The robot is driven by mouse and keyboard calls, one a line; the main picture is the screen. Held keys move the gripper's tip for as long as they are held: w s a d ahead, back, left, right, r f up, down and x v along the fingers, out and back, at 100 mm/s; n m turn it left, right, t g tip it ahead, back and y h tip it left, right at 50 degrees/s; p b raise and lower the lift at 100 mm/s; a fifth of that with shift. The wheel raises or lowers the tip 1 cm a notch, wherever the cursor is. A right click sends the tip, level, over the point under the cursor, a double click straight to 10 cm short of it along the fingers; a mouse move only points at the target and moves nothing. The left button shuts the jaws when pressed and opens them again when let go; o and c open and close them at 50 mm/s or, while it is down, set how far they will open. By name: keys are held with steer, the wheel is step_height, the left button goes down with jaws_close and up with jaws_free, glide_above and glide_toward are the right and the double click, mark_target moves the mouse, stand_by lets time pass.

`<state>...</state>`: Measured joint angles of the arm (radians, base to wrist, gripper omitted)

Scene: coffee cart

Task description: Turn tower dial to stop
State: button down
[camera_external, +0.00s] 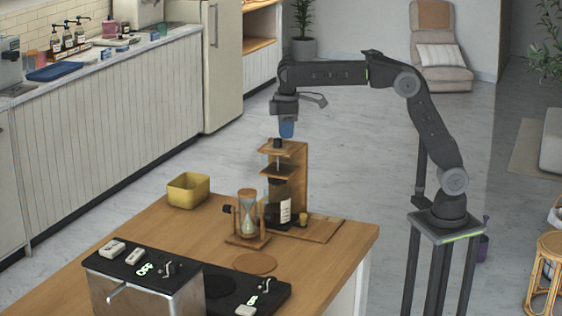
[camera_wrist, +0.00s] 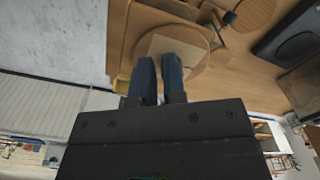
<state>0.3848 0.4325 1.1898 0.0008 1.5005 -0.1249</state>
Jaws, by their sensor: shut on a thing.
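The wooden drip tower (camera_external: 299,180) stands upright on the counter. A dark bottle (camera_external: 278,204) with a pale label is in its lower part. The small black tower dial (camera_external: 277,143) is at the top of the tower. My gripper (camera_external: 286,135) points down at the top of the tower, its blue fingers at the dial. In the wrist view the two blue fingers (camera_wrist: 159,60) are a narrow gap apart over the round wooden top (camera_wrist: 197,82). My gripper is shut on the dial; the contact itself is hard to make out.
An hourglass (camera_external: 247,214) in a wooden stand is left of the tower. A yellow bin (camera_external: 188,189) stands at the counter's back left. A black-topped machine (camera_external: 137,285) with switches fills the front. The wooden counter (camera_external: 340,240) is bare at right.

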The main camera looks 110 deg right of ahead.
steer(key=shift+s+d+f, duration=0.15)
steer(key=shift+d+f, duration=0.05)
steer(key=shift+f, duration=0.45)
steer(key=shift+s, duration=0.3)
steer(key=shift+r, duration=3.15)
steer(key=shift+w+a, duration=0.15)
